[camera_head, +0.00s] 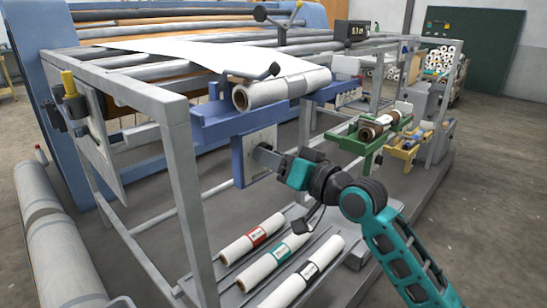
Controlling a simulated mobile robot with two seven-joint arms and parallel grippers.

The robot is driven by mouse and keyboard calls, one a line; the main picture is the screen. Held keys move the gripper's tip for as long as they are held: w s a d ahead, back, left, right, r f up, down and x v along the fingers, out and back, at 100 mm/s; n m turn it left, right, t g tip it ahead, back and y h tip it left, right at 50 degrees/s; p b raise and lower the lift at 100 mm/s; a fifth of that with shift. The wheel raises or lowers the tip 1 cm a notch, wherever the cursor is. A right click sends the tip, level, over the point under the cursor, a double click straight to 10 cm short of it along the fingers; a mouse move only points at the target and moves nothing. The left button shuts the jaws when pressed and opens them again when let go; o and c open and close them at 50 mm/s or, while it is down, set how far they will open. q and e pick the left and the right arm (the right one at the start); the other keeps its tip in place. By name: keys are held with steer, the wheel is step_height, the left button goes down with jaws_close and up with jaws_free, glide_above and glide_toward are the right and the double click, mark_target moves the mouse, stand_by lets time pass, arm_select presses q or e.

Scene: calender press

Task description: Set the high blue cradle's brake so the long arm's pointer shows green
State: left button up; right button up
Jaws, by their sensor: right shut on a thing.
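The high blue cradle (222,126) is fixed on the grey frame and bears a white roll (284,89). A pale plate (262,139) on a blue backing hangs below the cradle. My right arm comes in from the lower right. A dark lever arm (256,74) lies just above the white roll. I cannot make out a pointer or its colour. My left gripper is not in view.
Grey frame posts (184,200) stand left of my gripper. A green cradle (358,137) and a yellow cradle (403,151) are to the right. Rolls with red, teal and black labels lie low in front. Open floor (475,220) is at the right.

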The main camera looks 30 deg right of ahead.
arm_select(q)
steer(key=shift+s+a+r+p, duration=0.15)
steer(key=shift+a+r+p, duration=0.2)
steer(key=shift+p, duration=0.45)
arm_select(e)
steer(key=shift+n, duration=2.7)
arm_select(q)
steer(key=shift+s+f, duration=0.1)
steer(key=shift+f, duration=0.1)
arm_select(e)
steer(key=shift+d, duration=0.1)
steer(key=o, duration=0.8)
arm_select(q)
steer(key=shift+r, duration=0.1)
arm_select(e)
steer(key=shift+o, duration=1.1)
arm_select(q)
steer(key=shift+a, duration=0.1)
arm_select(e)
steer(key=v, duration=1.2)
steer(key=shift+s+d, duration=0.15)
steer(key=shift+s, duration=0.2)
